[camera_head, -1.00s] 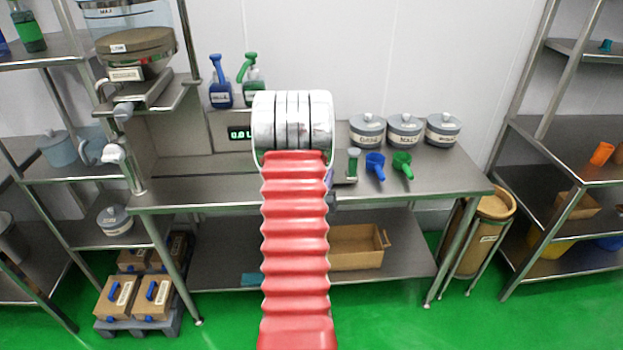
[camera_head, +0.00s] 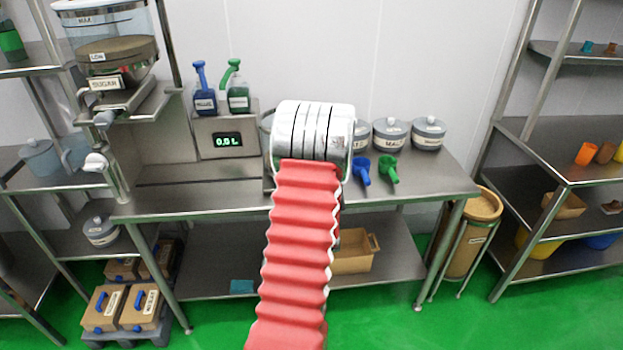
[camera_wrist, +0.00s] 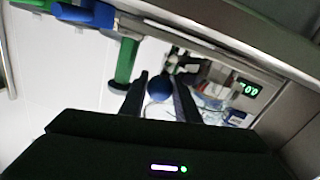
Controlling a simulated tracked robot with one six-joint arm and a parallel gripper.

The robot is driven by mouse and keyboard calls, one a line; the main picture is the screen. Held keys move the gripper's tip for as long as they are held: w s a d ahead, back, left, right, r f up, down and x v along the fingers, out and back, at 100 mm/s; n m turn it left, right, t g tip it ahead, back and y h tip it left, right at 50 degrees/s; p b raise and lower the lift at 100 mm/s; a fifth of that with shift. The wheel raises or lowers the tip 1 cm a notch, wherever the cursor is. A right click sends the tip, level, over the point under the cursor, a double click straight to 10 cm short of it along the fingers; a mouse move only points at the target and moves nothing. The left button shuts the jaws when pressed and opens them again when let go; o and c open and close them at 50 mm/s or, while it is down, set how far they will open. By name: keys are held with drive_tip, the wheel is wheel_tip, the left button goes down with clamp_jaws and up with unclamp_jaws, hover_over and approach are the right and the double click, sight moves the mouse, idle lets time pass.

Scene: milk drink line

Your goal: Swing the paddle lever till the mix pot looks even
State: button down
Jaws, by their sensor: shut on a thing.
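In the wrist view my gripper (camera_wrist: 162,95) has its two dark fingers on either side of a round blue knob (camera_wrist: 160,88), which looks like the grip of the paddle lever. The rest of the lever is not clear. In the head view my own red-sleeved arm hides the gripper and the lever. A sliver of a grey rounded vessel shows left of the arm, and I cannot tell whether it is the mix pot. The pot's contents cannot be seen, so I cannot tell how even the mix is.
A box with a green display (camera_head: 228,139) stands on the steel bench, with blue (camera_head: 204,100) and green (camera_head: 237,97) pump bottles on it. Lidded pots (camera_head: 390,134), a blue scoop (camera_head: 361,171) and a green scoop (camera_head: 389,174) are right of my arm. A hopper stands at left.

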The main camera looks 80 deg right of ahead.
drive_tip(key=shift+d, duration=0.1)
idle(0.4)
drive_tip(key=c, duration=1.4)
unclamp_jaws()
drive_tip(key=shift+o, duration=0.2)
drive_tip(key=v, duration=1.4)
drive_tip(key=shift+d, duration=0.1)
